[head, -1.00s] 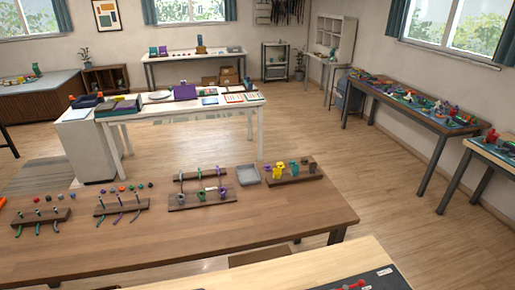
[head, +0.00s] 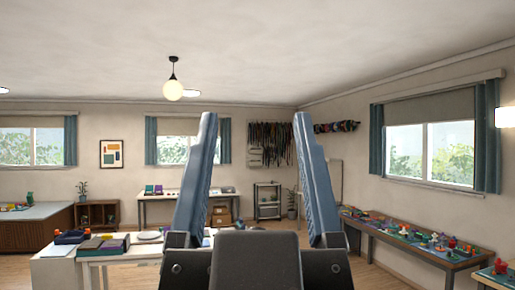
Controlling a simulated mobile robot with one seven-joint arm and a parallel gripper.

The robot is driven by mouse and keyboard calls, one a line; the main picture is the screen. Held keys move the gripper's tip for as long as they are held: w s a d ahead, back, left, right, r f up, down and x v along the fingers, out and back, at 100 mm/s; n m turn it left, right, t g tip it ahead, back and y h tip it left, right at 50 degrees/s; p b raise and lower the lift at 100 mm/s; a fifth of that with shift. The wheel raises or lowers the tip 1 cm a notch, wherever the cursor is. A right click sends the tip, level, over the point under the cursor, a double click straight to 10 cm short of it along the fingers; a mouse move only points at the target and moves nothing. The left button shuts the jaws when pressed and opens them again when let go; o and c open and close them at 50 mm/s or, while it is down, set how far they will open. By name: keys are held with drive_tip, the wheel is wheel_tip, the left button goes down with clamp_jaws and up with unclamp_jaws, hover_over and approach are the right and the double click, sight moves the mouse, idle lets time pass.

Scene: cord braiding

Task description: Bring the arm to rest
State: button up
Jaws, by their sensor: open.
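My gripper (head: 257,150) stands upright in the lower middle of the head view, close to the camera. Its two long blue-grey fingers point up and stand wide apart. It is open, and nothing is between the fingers. Its dark body hides part of the room behind it. The wooden table with the cord stands is out of this view.
A white table (head: 57,271) with boxes on it stands at the lower left. A long side table (head: 400,254) with many small coloured things runs along the right wall. A shelf rack (head: 268,200) stands at the back. A lamp (head: 173,89) hangs from the ceiling.

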wheel_tip(320, 180, down, 14)
drive_tip(key=b, duration=1.3)
drive_tip(key=shift+d+b, duration=0.15)
drive_tip(key=shift+b, duration=0.2)
drive_tip(key=shift+w, duration=0.1)
